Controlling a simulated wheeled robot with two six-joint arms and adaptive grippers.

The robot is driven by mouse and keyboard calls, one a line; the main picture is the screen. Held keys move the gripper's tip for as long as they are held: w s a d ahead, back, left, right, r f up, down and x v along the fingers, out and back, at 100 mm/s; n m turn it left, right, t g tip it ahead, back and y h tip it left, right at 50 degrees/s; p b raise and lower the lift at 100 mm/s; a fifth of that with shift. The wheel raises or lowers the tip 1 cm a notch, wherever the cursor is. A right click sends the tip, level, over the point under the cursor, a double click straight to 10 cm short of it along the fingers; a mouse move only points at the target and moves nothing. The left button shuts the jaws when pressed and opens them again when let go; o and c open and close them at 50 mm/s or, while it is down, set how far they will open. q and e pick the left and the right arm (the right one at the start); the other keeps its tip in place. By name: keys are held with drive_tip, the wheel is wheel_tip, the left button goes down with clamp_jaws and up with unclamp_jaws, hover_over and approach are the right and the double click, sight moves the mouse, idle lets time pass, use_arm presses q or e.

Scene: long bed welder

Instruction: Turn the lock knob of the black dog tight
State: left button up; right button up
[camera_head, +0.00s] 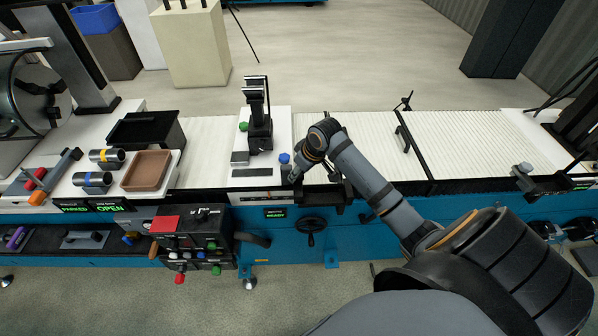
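A black upright fixture (260,132) stands on a white plate on the welder bed. A small green knob (243,126) shows at its left side, and a blue knob (284,158) sits near the plate's front right corner. I cannot tell for certain which one is the black dog's lock knob. My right arm comes in from the right, and its gripper (292,174) is at the bed's front edge, just below and right of the blue knob. Its fingers are small and dark, so whether they are open or touch anything is unclear. My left gripper is not in view.
A black open box (146,130), a brown tray (147,170) and dark cylinders with coloured bands (107,157) stand on the left. A control box (190,235) and a handwheel (311,226) are on the front. A black crossbar (412,145) spans the ribbed bed at right.

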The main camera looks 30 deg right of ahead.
drive_tip(key=shift+a+r+m+p, duration=0.1)
drive_tip(key=shift+r+m+p, duration=0.1)
drive_tip(key=shift+m+p, duration=0.55)
drive_tip(key=shift+c, duration=0.4)
drive_tip(key=m+h+p, duration=0.1)
drive_tip(key=m+p, duration=0.1)
drive_tip(key=p, duration=0.2)
drive_tip(key=shift+a, duration=0.1)
drive_tip(key=shift+f+m+h+p, duration=0.15)
drive_tip(key=shift+m+h+p, duration=0.55)
drive_tip(key=shift+m+p, duration=0.5)
drive_tip(key=o, duration=1.2)
drive_tip(key=v, duration=1.2)
